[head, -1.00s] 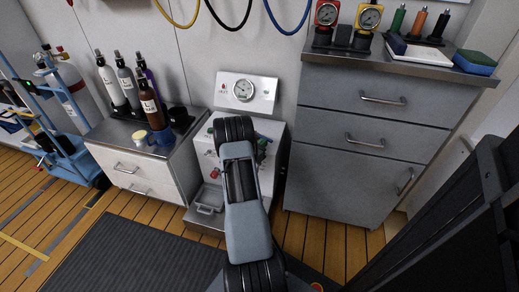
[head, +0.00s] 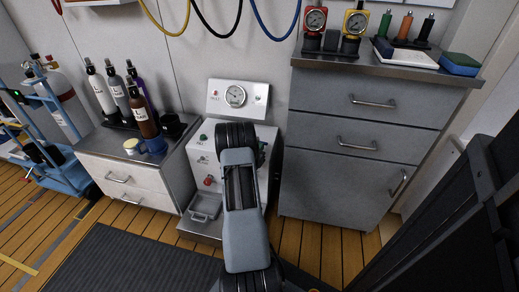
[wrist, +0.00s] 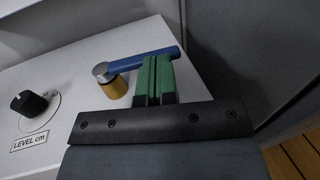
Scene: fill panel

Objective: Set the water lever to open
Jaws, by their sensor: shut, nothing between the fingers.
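The water lever (wrist: 140,62) is a blue bar on a brass valve stem (wrist: 113,86) with a grey cap, seen in the wrist view on top of a white panel box. The bar points right and slightly away from the stem. My gripper (wrist: 158,58) has green fingers pressed together and empty. In the head view my arm hides the lever and most of the gripper, in front of the white panel box (head: 199,154).
A black knob (wrist: 29,103) labelled LEVEL cm sits left of the lever. A gauge plate (head: 237,97) is on the wall behind the box. A grey drawer cabinet (head: 335,190) stands close on the right, a low bottle cabinet (head: 130,180) on the left.

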